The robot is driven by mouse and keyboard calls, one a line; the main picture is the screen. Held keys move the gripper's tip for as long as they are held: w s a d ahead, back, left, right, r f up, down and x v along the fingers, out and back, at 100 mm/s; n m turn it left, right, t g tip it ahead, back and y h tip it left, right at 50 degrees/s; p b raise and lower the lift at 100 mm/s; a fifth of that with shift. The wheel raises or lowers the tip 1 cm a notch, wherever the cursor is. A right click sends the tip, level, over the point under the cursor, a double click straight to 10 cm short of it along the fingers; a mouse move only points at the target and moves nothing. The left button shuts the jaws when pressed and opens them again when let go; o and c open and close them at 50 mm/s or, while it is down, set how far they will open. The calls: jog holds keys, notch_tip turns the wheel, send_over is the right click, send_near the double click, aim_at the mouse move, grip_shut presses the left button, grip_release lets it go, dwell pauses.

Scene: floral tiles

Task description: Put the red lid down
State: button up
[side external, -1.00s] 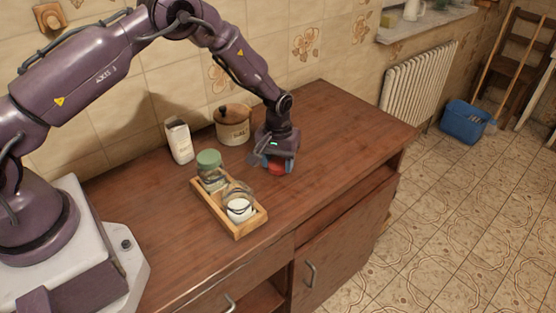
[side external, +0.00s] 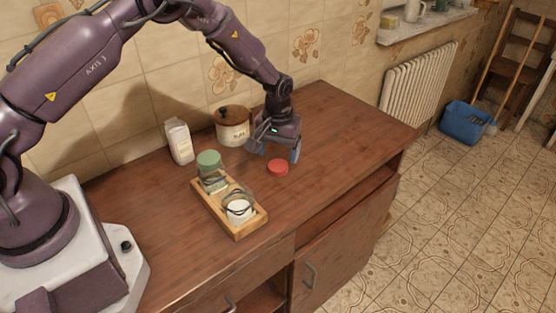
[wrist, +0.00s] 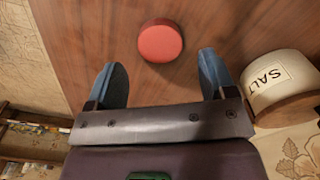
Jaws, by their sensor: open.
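The red lid (side external: 278,168) lies flat on the brown wooden counter (side external: 330,130), to the right of the wooden tray. It also shows in the wrist view (wrist: 160,41), ahead of my fingertips and between their lines. My gripper (side external: 276,155) is open and empty, raised above the counter just behind the lid. In the wrist view its two blue fingers (wrist: 162,72) are spread wide and do not touch the lid.
A wooden tray (side external: 238,233) holds a green-lidded jar (side external: 210,166) and an open glass jar (side external: 238,205) with white contents. A salt pot (side external: 233,130) with a brown lid and a white carton (side external: 179,142) stand by the wall. The counter's right part is clear.

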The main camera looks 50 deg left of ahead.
notch_tip(320, 180, up, 8)
jog(key=shift+r, duration=0.2)
notch_tip(320, 180, up, 8)
jog(key=m+t, duration=0.1)
send_over(278, 165)
jog(key=s, duration=0.3)
jog(key=s+d+r+m+t, duration=0.1)
jog(key=s+r+m+t, duration=0.1)
jog(key=s+r, duration=0.65)
jog(key=s+r+m+t, duration=0.1)
jog(key=s+r, duration=0.2)
jog(key=s, duration=0.5)
jog(key=s+r+m+t, duration=0.1)
jog(key=s+r+m, duration=0.1)
jog(key=s, duration=0.7)
jog(key=shift+d+r+t, duration=0.3)
jog(key=shift+r, duration=0.15)
